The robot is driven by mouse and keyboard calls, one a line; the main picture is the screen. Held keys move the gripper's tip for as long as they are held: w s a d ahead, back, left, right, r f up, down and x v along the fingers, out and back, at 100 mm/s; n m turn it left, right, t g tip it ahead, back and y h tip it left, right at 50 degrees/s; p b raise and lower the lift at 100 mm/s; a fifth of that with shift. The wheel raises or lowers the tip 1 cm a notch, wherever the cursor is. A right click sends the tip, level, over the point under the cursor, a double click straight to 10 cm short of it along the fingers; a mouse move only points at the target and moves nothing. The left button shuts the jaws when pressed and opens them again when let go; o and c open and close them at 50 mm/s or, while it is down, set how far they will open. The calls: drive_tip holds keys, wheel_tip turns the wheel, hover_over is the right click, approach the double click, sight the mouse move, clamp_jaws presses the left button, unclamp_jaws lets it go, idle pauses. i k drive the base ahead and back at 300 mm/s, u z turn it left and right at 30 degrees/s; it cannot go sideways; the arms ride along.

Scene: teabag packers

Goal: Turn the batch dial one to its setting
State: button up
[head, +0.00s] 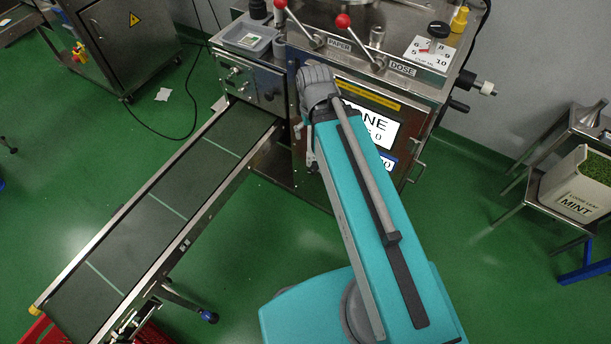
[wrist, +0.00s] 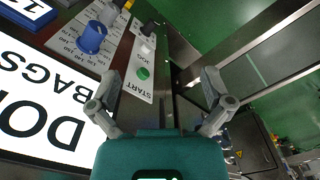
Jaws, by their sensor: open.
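In the wrist view a blue dial (wrist: 92,38) stands on a pale numbered scale plate at the upper left. A paler knob (wrist: 109,14) sits just beyond it. No label here tells me which is batch dial one. My gripper (wrist: 161,76) is open and empty, its two fingers spread wide. The blue dial lies ahead of and left of the left finger, apart from it. In the head view my arm covers part of the machine front, and neither the dials nor my fingertips show clearly.
A strip beside the dials holds a green START button (wrist: 143,73), a white JOG button (wrist: 147,47) and a black knob (wrist: 150,27). A large display (wrist: 40,100) fills the wrist view's left.

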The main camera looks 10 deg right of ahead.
sight(314, 167)
drive_tip(key=u, duration=1.3)
drive_tip(key=k, duration=0.8)
drive_tip(key=z, duration=0.5)
